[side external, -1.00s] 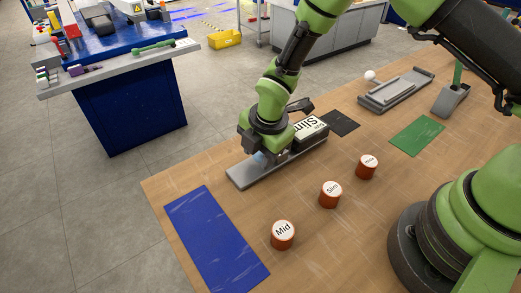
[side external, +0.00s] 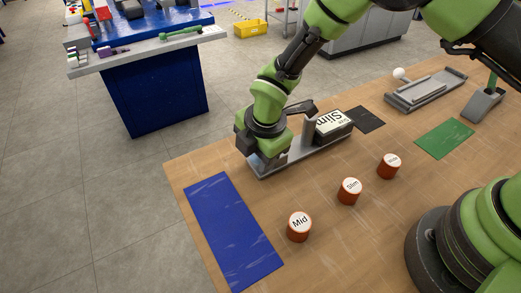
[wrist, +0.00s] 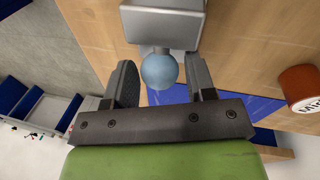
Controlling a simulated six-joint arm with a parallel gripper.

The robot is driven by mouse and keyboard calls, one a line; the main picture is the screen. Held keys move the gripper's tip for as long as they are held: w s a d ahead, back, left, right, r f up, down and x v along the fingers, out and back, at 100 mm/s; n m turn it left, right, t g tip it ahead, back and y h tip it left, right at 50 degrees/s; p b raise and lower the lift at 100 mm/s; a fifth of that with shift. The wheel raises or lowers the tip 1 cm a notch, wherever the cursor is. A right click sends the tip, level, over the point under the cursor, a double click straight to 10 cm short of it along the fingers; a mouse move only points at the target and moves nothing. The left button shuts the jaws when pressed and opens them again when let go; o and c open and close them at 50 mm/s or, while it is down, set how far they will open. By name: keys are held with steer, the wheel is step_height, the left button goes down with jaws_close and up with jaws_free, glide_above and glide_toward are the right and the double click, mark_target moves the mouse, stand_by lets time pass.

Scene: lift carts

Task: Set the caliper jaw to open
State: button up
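The caliper (side external: 335,146) is a long grey bar on the wooden table, with an upright grey jaw (side external: 308,128) and a dark block labelled "Slim" (side external: 332,122) beside it. My gripper (side external: 263,158) is low over the bar's left end and hides part of it. In the wrist view, a blue ball knob (wrist: 160,71) on a grey sliding block (wrist: 162,28) sits between the two fingers of my gripper (wrist: 163,75). Narrow gaps show between knob and fingers, so they stand open around it. The gap between the jaws is partly hidden in the side view.
A blue mat (side external: 233,232) lies at the table's left. Red cylinders marked "Mid" (side external: 299,227), "Slim" (side external: 349,191) and a third (side external: 389,166) stand in front. A green mat (side external: 445,139), a black mat (side external: 367,119) and a grey fixture (side external: 426,90) lie right.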

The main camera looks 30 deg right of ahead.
steer(key=shift+o, duration=0.5)
step_height(320, 180, up, 10)
steer(key=s, duration=0.2)
steer(key=shift+d, duration=0.2)
steer(key=shift+f, duration=0.1)
